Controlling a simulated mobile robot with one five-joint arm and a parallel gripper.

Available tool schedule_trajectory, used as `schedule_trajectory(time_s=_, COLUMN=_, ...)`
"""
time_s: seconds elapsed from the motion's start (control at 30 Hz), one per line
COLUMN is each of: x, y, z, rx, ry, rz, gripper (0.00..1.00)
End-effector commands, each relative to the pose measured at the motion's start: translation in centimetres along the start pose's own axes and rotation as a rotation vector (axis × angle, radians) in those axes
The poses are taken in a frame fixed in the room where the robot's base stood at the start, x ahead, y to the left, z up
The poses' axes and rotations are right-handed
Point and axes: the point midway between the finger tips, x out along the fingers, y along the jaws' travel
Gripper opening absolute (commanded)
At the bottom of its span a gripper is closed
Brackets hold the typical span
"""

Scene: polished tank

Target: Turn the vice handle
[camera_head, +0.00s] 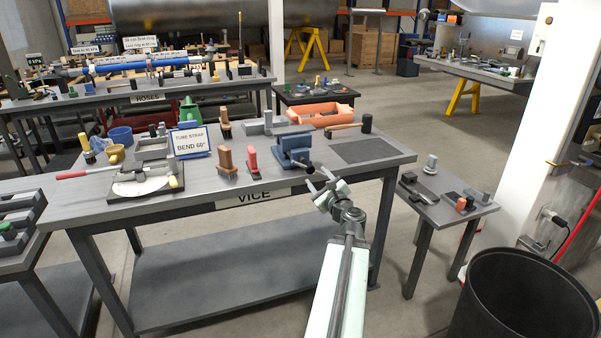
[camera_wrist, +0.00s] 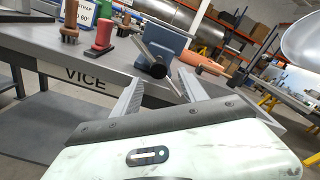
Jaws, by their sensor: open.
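The blue vice (camera_head: 294,148) is at the front edge of the workbench, right of middle. It also shows in the wrist view (camera_wrist: 168,42). Its handle, a thin grey bar (camera_wrist: 145,48) through a dark round screw end (camera_wrist: 158,70), slants down to the right in the wrist view. In the head view the handle (camera_head: 310,183) lies partly against my gripper (camera_head: 324,190). My gripper is open, and its two grey fingers show in the wrist view (camera_wrist: 162,77). The screw end appears between the fingertips there. I cannot tell whether a finger touches the bar.
A red block-like tool (camera_head: 251,160) and a brown one (camera_head: 227,162) stand left of the vice. An orange tray (camera_head: 320,115) and a hammer (camera_head: 350,127) lie behind it. A small side table (camera_head: 447,205) and a black bin (camera_head: 522,300) stand at the right.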

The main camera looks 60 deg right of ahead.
Motion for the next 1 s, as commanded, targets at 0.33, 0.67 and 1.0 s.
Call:
schedule_trajectory(time_s=0.33, x=3.1, y=0.6, z=0.5, rx=-0.002, ry=-0.007, rz=0.012, gripper=0.5)
schedule_trajectory(time_s=0.67, x=8.2, y=0.9, z=0.7, rx=-0.004, ry=-0.009, rz=0.014, gripper=0.5)
schedule_trajectory(time_s=1.0, x=8.2, y=1.0, z=0.8, rx=-0.004, ry=-0.009, rz=0.015, gripper=0.17)
